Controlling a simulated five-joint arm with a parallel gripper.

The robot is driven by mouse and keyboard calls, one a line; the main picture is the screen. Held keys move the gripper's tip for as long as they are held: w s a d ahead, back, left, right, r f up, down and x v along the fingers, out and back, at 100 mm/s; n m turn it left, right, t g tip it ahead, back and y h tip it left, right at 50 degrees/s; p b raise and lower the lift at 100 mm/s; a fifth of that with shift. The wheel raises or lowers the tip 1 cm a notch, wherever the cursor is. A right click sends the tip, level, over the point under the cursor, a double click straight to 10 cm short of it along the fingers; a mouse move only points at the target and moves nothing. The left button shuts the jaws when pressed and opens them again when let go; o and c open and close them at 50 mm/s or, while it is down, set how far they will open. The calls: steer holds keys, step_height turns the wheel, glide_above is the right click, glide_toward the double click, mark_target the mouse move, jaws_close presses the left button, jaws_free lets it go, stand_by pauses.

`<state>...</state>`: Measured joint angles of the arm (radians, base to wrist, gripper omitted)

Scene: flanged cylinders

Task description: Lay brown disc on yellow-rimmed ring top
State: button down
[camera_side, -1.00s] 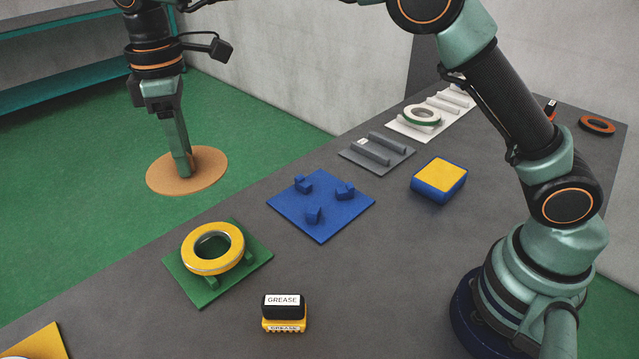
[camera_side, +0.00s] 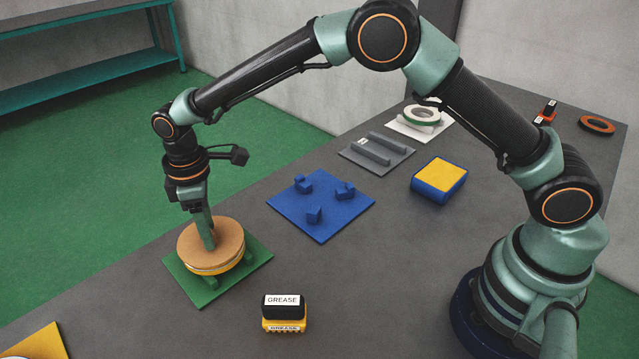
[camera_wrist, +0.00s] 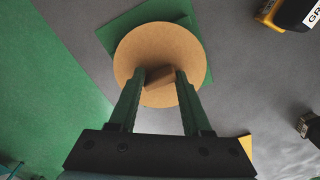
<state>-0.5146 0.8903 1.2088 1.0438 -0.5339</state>
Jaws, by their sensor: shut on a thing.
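The brown disc (camera_side: 224,239) lies flat over the yellow-rimmed ring (camera_side: 217,272), covering its opening; I cannot tell whether they touch all round. Only a thin strip of the ring's side shows below the disc. The ring stands on the green square base (camera_side: 258,261). My gripper (camera_side: 210,245) points down and is shut on the disc's raised block. In the wrist view the brown disc (camera_wrist: 157,48) shows with both fingers on its block (camera_wrist: 160,76), and the ring is hidden beneath it.
A blue plate with pegs (camera_side: 320,205) lies to the right, and a grease container (camera_side: 284,313) stands in front. A blue and yellow block (camera_side: 439,180), a grey ridged plate (camera_side: 377,151) and a white-green ring (camera_side: 421,115) are farther back.

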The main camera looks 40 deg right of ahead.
steer(key=shift+f, duration=0.5)
steer(key=shift+f, duration=0.1)
steer(key=shift+c, duration=1.7)
jaws_free()
